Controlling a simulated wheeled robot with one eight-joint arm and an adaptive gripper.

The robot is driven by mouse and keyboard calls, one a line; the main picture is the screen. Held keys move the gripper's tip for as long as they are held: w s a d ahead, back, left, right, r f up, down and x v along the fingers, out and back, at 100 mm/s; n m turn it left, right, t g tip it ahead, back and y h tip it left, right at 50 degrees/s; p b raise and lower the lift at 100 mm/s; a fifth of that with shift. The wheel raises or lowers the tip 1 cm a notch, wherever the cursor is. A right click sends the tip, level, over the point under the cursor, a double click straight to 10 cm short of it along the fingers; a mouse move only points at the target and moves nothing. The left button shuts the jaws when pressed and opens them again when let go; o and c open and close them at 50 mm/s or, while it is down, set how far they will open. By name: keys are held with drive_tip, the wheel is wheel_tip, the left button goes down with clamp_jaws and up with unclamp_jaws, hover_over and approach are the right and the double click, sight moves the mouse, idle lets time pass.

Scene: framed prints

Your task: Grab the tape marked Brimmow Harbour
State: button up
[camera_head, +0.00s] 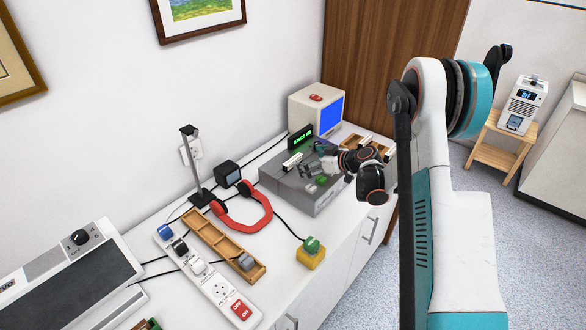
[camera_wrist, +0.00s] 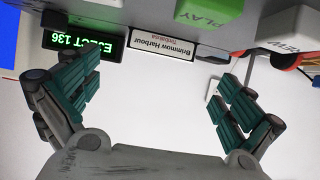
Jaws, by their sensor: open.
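The tape marked Brimmow Harbour (camera_wrist: 163,46) shows its white label, upside down in the wrist view, in a dark frame beside a green display reading EJECT 136 (camera_wrist: 85,42). In the head view, that display (camera_head: 301,137) stands at the back of a grey tape machine (camera_head: 318,205). My gripper (camera_wrist: 157,76) is open and empty, one finger on each side of the label's line, apart from the tape. In the head view my gripper (camera_head: 313,167) is over the machine. I cannot make out the tape's label there.
A green PLAY button (camera_wrist: 208,10) and white REW button (camera_wrist: 288,28) are close to the tape. A monitor (camera_head: 331,117) stands behind the machine. Red headphones (camera_head: 262,214), a slotted wooden tray (camera_head: 205,229) and a yellow box (camera_head: 311,259) are on the counter in front.

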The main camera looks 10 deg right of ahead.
sight(294, 159)
drive_tip(key=shift+b+x, duration=1.05)
drive_tip(key=shift+x, duration=2.3)
drive_tip(key=shift+s, duration=0.1)
drive_tip(key=c, duration=1.1)
